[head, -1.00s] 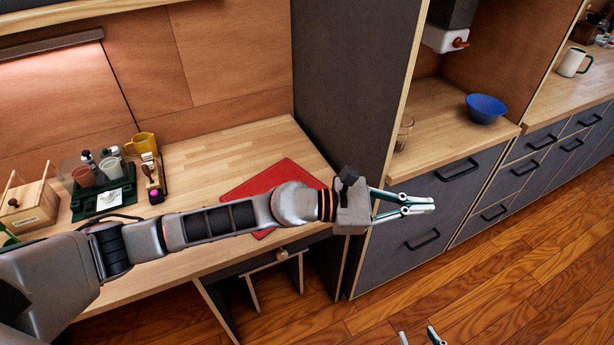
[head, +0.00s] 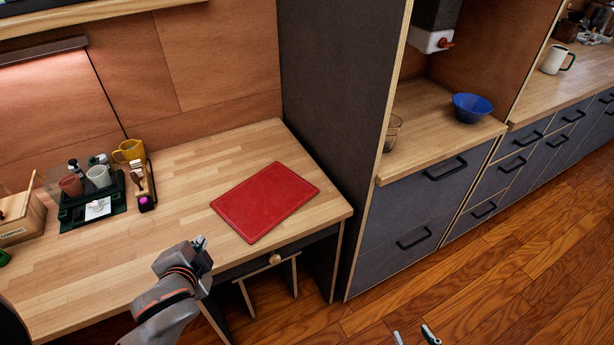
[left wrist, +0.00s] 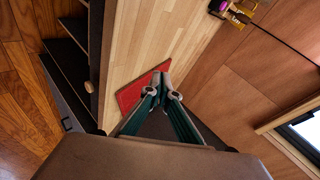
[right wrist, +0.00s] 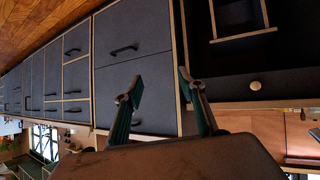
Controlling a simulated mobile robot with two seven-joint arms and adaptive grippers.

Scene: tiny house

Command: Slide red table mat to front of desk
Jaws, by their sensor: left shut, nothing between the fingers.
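The red table mat (head: 265,201) lies flat on the right part of the wooden desk (head: 180,225), at an angle. Its near corner is close to the desk's front edge. My left gripper (head: 200,243) is at the desk's front, left of the mat and apart from it, seen end-on. In the left wrist view my left gripper (left wrist: 164,84) has its fingertips together and empty, and the mat (left wrist: 130,95) shows partly behind them. My right gripper (head: 415,336) shows only its fingertips low in the head view. In the right wrist view it (right wrist: 155,85) is open and empty.
A dark green tray (head: 90,203) with cups, a yellow mug (head: 130,150) and a wooden box (head: 25,215) stand on the desk's left side. A tall dark panel (head: 335,110) borders its right side. Drawers (head: 410,230) and a blue bowl (head: 472,107) are beyond.

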